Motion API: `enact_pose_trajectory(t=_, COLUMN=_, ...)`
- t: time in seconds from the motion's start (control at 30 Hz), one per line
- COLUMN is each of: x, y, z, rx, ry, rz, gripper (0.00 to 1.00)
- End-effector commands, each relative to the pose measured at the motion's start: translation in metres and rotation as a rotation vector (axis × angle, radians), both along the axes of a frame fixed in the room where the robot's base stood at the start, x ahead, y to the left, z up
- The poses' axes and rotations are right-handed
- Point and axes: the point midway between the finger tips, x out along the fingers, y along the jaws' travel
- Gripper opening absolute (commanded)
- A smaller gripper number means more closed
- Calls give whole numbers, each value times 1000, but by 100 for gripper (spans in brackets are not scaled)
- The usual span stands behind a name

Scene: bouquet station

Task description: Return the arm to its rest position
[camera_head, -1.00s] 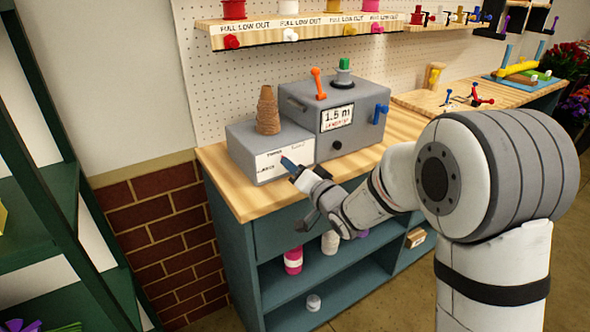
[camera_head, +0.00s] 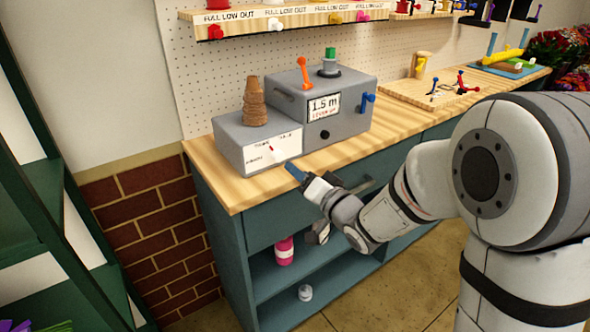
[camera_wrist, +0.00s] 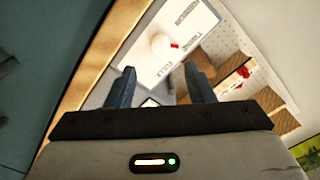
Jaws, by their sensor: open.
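My gripper (camera_head: 294,172) is in front of the workbench's front edge, just right of and below the grey machine's low box. In the wrist view its two blue fingers (camera_wrist: 160,86) stand apart with nothing between them.
A stack of brown cones (camera_head: 254,103) stands on the low box. An orange lever, green knob and blue lever are on the machine. A pink spool (camera_head: 284,251) sits on the shelf below. Spool rack (camera_head: 270,24) above; green shelving (camera_head: 25,200) at left.

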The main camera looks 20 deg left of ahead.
Motion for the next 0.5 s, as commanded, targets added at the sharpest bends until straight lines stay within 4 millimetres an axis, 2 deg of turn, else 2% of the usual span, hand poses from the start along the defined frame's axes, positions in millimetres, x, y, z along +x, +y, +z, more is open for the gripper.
enact_pose_trajectory(t=0.23, x=0, y=-1, z=0, rx=-1, ry=0, rz=-1, gripper=48)
enact_pose_trajectory(t=0.33, x=3, y=-7, z=4, rx=-26, ry=-1, rz=-23, gripper=48)
enact_pose_trajectory(t=0.43, x=10, y=-28, z=13, rx=-112, ry=3, rz=-96, gripper=48)
enact_pose_trajectory(t=0.5, x=16, y=-53, z=21, rx=-209, ry=17, rz=-172, gripper=48)
